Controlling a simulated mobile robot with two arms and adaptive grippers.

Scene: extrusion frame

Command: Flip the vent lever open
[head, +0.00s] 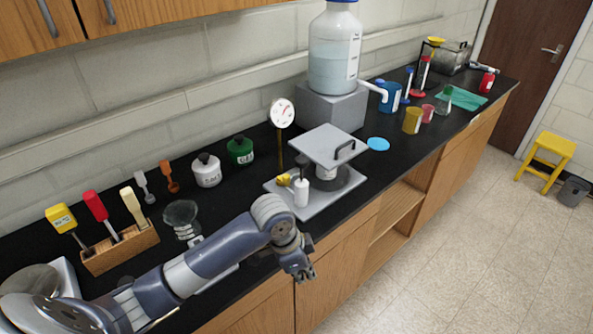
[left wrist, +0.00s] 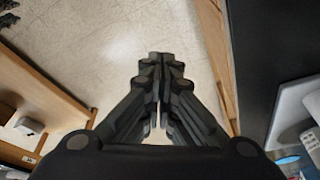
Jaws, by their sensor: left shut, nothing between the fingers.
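A grey base plate (head: 325,205) on the black counter carries a raised square lid (head: 328,145) with a black handle. At its left front corner stand a white cylinder (head: 301,191) and a small yellow part (head: 284,180), which may be the vent lever; its position is too small to tell. A round gauge (head: 282,113) rises on a stem behind. My left gripper (head: 305,275) is shut and empty, pointing down in front of the counter edge, apart from the device. The left wrist view shows its closed fingers (left wrist: 158,60) over the floor. My right gripper is not in view.
A large bottle (head: 334,50) stands on a grey block behind the device. White (head: 207,172) and green (head: 240,151) jars stand left of it, with a wooden tool block (head: 120,250) farther left. Cups (head: 413,121) stand to the right. The floor (head: 440,240) in front is clear.

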